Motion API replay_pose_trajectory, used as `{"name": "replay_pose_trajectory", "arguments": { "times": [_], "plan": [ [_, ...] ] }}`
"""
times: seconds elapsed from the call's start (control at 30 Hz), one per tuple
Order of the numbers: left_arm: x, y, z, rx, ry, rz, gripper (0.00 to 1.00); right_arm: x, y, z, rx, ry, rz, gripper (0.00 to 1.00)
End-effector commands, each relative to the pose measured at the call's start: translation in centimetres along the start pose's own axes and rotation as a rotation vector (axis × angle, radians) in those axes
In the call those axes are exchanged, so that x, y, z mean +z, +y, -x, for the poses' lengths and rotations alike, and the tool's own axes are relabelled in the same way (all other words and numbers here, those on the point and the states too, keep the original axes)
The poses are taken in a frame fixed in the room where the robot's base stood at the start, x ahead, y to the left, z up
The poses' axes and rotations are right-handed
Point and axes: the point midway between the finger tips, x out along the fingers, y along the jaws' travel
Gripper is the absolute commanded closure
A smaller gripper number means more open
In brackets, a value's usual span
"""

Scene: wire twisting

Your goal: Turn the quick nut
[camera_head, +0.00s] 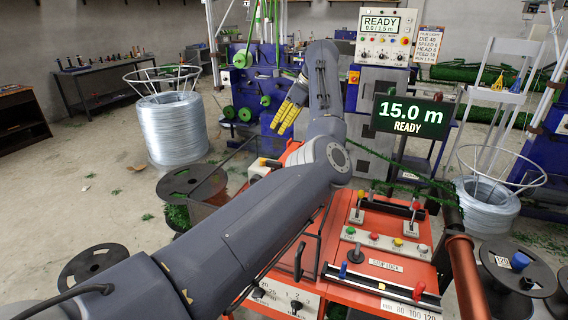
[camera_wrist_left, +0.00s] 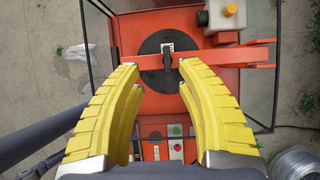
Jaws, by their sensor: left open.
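My left gripper (camera_head: 281,128) hangs over the orange machine in the head view, its yellow fingers pointing down. In the left wrist view its fingers (camera_wrist_left: 160,76) are spread wide with nothing between them. Beyond the fingertips is a round black disc (camera_wrist_left: 151,78) with a small dark upright piece (camera_wrist_left: 167,58) at its centre, which looks like the quick nut. A small white label sits at its top. The fingers are apart from it. In the head view my left arm hides the disc and the nut. My right gripper is in neither view.
A thin dark frame surrounds the machine. The control panel (camera_head: 385,240) has levers and buttons. A display (camera_head: 410,115) reads 15.0 m READY. A wire coil (camera_head: 172,125) stands left.

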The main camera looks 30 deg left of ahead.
Motion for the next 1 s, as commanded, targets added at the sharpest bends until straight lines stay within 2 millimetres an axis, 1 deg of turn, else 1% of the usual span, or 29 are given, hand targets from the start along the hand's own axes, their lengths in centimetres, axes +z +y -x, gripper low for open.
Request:
{"name": "replay_pose_trajectory", "arguments": {
  "times": [0.03,0.13,0.2,0.27,0.37,0.47,0.8,1.0],
  "plan": [
    [-0.6,-0.1,0.8,-0.013,0.044,0.005,0.64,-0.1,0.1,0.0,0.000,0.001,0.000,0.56],
    [-1.6,-0.3,1.6,-0.027,0.102,0.009,0.64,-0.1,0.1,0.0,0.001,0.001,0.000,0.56],
    [-2.0,-0.3,1.7,-0.031,0.120,0.011,0.64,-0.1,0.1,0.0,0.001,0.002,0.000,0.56],
    [-2.1,-0.3,1.3,-0.031,0.125,0.012,0.64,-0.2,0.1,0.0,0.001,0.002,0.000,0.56],
    [-2.3,-0.4,0.1,-0.030,0.125,0.011,0.64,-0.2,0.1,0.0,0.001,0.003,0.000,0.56],
    [-2.5,-0.4,-1.5,-0.029,0.123,0.012,0.64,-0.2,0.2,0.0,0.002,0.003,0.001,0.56],
    [-3.1,-0.6,-7.7,-0.029,0.120,0.012,0.64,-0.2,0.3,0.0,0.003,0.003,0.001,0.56],
    [-3.5,-0.7,-11.0,-0.029,0.120,0.012,0.64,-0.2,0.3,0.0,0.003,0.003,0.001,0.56]
  ]
}}
